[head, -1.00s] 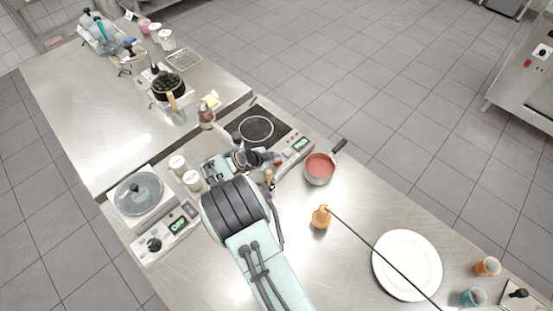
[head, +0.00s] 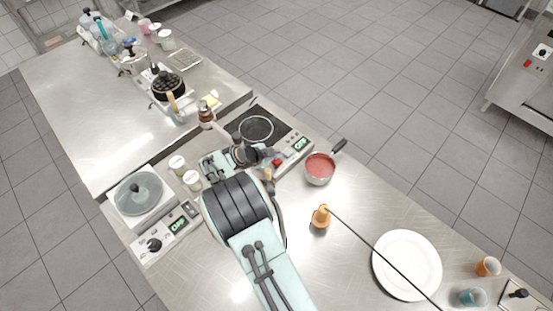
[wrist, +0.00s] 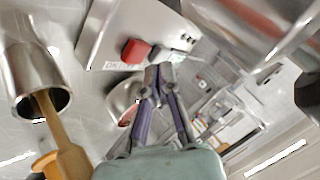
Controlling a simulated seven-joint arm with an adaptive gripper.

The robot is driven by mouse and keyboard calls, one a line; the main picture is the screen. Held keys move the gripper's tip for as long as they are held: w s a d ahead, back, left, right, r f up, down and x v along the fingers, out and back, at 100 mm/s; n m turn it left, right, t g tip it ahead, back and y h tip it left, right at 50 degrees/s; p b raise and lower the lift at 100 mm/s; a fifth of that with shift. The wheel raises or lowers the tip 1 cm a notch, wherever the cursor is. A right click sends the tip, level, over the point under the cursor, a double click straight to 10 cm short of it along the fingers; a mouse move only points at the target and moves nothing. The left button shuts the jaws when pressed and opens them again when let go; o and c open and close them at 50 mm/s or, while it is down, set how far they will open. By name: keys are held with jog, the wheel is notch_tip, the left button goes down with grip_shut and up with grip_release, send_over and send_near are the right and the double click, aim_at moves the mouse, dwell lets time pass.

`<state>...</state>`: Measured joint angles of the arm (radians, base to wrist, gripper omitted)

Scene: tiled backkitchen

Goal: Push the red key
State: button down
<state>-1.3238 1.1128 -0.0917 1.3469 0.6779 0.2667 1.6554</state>
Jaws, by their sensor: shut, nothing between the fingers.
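The red key (head: 277,162) is on the front control panel of the induction cooker, near the lit green display (head: 301,144). In the wrist view the red key (wrist: 135,51) sits on the pale panel, just up and left of my gripper's fingertips (wrist: 158,76). My gripper is shut with nothing between the fingers. In the head view my gripper (head: 271,156) is close beside the key, partly hidden by my wrist. I cannot tell whether the fingertips touch the panel; they do not cover the key in the wrist view.
A red-filled saucepan (head: 319,168) stands right of the cooker. A metal container with a wooden-handled tool (wrist: 58,150) is close on the left in the wrist view.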

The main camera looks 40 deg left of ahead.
aim_at(275, 162)
jog(key=shift+r, duration=3)
